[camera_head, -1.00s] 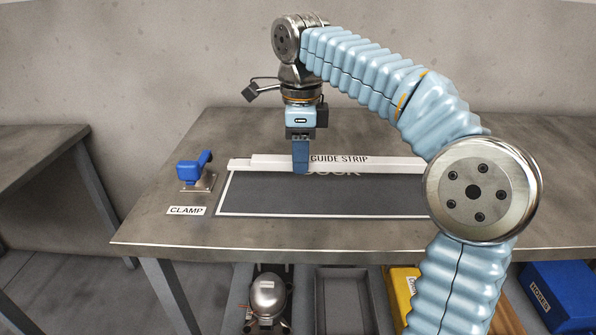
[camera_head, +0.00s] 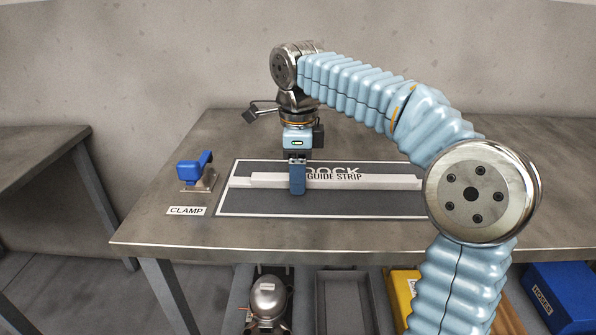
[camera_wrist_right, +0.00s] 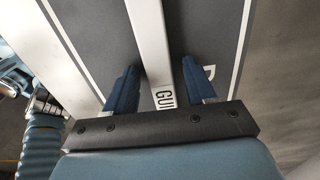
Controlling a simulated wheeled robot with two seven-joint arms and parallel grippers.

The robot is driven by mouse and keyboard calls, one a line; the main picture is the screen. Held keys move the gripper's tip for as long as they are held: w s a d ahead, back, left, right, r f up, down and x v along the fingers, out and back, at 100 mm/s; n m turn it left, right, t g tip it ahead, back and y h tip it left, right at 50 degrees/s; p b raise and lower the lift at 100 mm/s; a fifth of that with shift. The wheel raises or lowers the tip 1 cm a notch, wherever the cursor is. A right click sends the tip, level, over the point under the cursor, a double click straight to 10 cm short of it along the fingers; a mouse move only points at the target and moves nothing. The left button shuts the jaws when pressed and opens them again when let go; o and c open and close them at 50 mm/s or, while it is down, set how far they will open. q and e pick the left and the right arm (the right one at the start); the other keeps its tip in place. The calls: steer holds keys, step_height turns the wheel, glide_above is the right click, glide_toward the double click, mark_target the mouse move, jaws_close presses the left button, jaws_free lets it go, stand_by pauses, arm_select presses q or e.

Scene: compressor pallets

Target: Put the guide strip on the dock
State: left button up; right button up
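The guide strip (camera_head: 345,180), a long pale bar with its name on the front, lies lengthwise across the dock, within the white outline. The dock (camera_head: 330,205) is a dark rectangle on the bench, its lettering partly covered by the strip. My right gripper (camera_head: 297,188) points down over the left part of the strip. In the right wrist view the strip (camera_wrist_right: 150,40) runs between the two blue fingers (camera_wrist_right: 160,85), with a narrow gap seen on each side, so the gripper is open around it. My left gripper is out of view.
A blue-handled clamp (camera_head: 197,172) stands left of the dock, behind its label (camera_head: 186,211). Below the bench are a compressor (camera_head: 268,298), a grey tray (camera_head: 343,300), a yellow bin (camera_head: 403,285) and a blue hoses box (camera_head: 558,295). The bench's left front is clear.

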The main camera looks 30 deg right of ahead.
steer(key=shift+r, duration=0.1)
step_height(320, 180, up, 12)
steer(key=p, duration=0.2)
steer(key=shift+p, duration=0.4)
